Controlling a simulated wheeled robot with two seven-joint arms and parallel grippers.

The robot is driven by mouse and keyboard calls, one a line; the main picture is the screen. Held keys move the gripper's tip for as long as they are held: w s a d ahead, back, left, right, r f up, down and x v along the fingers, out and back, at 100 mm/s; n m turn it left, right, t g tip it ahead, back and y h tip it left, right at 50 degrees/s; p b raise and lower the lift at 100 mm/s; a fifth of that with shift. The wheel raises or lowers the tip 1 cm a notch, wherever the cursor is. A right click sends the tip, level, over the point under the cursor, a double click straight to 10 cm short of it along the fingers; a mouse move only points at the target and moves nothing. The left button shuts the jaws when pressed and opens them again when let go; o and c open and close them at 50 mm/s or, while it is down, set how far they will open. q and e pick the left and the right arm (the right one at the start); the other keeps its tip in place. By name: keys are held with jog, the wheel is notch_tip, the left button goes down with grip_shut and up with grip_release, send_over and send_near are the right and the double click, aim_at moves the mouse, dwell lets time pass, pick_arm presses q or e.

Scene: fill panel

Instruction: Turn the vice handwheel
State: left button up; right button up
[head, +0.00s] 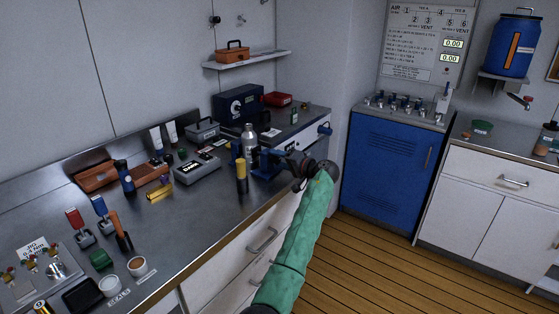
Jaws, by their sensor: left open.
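A blue vice (264,168) is mounted at the front edge of the metal workbench, near its middle. Dark parts extend from its right side towards my gripper; the handwheel is small there and I cannot clearly separate it from the fingers. My left gripper (302,172), at the end of a green-sleeved arm, is open at the vice's right end, in front of the bench edge. I cannot tell whether its fingers touch the handwheel. My right gripper is not in view.
A yellow-and-black cylinder (242,178) and a silver bottle (250,140) stand close left of the vice. Several tools and boxes cover the workbench (205,215). A blue cabinet (385,170) stands to the right. The wooden floor (400,270) is clear.

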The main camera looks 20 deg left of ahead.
pick_arm(q)
jog(key=b+v, duration=0.2)
jog(key=v, duration=0.5)
jog(key=shift+d, duration=0.35)
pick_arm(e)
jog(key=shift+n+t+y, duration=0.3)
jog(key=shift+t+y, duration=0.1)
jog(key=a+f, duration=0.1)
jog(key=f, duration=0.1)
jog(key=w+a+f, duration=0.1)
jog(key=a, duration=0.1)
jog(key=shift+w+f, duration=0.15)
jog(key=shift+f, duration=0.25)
pick_arm(q)
jog(key=shift+s, duration=0.15)
